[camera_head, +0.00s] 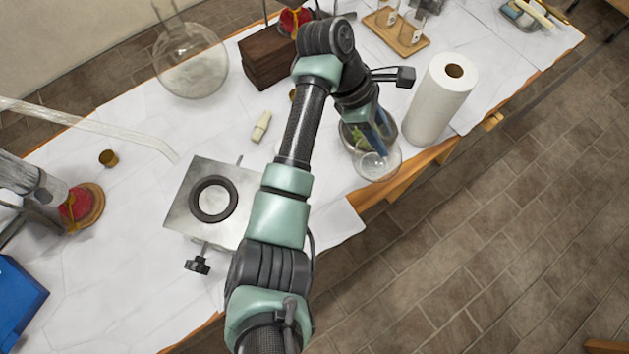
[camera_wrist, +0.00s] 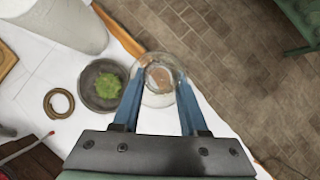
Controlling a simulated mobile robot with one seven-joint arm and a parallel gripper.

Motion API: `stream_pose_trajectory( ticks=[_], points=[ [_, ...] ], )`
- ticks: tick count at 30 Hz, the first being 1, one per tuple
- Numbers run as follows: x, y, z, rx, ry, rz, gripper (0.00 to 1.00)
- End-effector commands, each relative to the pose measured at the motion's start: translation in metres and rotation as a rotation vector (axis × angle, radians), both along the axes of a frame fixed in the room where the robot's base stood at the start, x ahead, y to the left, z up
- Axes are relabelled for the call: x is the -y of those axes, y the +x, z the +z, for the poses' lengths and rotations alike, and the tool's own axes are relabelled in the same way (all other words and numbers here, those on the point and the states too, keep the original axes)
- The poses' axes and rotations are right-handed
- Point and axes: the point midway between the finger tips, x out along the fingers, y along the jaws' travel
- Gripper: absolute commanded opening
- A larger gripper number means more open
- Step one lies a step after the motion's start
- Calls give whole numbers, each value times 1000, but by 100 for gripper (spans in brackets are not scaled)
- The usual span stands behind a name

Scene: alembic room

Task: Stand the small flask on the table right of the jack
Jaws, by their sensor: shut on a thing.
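The small flask (camera_head: 376,165) is clear round glass, seen over the table's front edge, right of the jack. My gripper (camera_head: 380,146) is shut on it. In the wrist view the flask (camera_wrist: 160,98) sits between the two blue fingers of my gripper (camera_wrist: 160,76). Whether it touches the table cannot be told. The jack (camera_head: 180,205) is a square metal plate with a black ring (camera_head: 213,199) on it and a knob in front. My arm hides part of the table between jack and flask.
A grey bowl (camera_wrist: 87,88) with a green thing in it stands close beside the flask. A paper roll (camera_head: 437,98) stands to the right. A cork ring (camera_wrist: 58,103) lies past the bowl. A big round flask (camera_head: 191,72) and wooden block (camera_head: 262,58) are farther back.

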Motion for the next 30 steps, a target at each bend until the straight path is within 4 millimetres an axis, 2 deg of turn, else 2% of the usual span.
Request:
stream_pose_trajectory(
  ticks=[3,9,15,20,27,30],
  points=[
    [-20,1,-5,-3,-6,240,0],
    [-66,-4,-20,-4,-2,600,0],
    [-100,-14,-34,-3,2,823,0],
    [-111,-18,-44,-3,2,889,0],
    [-112,-19,-84,-4,2,894,0],
    [-112,-18,-94,-2,2,894,0]
  ],
)
